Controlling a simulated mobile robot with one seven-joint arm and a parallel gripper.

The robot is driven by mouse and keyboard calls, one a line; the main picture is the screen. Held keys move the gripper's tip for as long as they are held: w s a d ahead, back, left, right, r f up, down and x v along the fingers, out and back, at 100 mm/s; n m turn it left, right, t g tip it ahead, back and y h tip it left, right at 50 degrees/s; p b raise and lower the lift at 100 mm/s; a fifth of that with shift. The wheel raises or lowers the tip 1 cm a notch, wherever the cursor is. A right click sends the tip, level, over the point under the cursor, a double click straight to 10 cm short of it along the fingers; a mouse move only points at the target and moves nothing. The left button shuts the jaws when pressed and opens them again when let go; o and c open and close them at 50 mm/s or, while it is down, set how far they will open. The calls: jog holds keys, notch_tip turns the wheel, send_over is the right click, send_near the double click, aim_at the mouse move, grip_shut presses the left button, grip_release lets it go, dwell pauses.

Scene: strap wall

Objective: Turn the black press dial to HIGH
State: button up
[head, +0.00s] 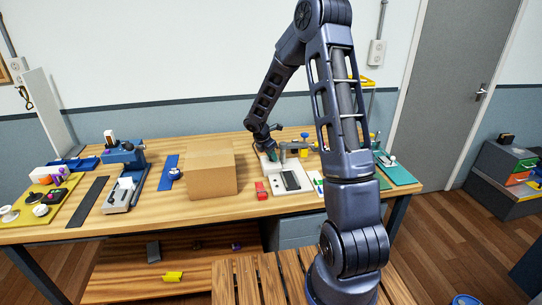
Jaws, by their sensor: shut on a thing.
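My gripper (268,152) points down at the back left of a white-based press (293,189) on the workbench. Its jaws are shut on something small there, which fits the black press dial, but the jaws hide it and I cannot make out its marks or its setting. The press has a dark rectangular plate on its front part and a grey arm above it. A green part shows beside my gripper.
A blue and grey machine (124,175) stands farther left. A green mat (396,172) lies at the right end. My arm crosses in front of the bench.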

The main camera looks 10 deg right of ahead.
jog(key=n+t, duration=0.1)
jog(key=n, duration=0.1)
jog(key=n+y, duration=0.1)
jog(key=n, duration=0.2)
jog(key=shift+s+d+n+t, duration=0.15)
jog(key=shift+n+t, duration=0.15)
jog(key=shift+t, duration=0.1)
jog(key=n+y, duration=0.1)
jog(key=n, duration=0.1)
jog(key=n+y, duration=0.1)
jog(key=n, duration=0.1)
jog(key=shift+d+t, duration=0.2)
jog(key=shift+t, duration=0.1)
jog(key=n, duration=0.1)
jog(key=n+y, duration=0.1)
jog(key=n, duration=0.1)
jog(key=n+y, duration=0.1)
jog(key=n, duration=0.1)
jog(key=shift+d, duration=0.25)
jog(key=shift+d+n+y, duration=0.1)
jog(key=shift+n+y, duration=0.7)
jog(key=shift+n, duration=1.4)
jog(key=shift+n+g, duration=0.4)
jog(key=o, duration=1)
jog(key=shift+c, duration=0.2)
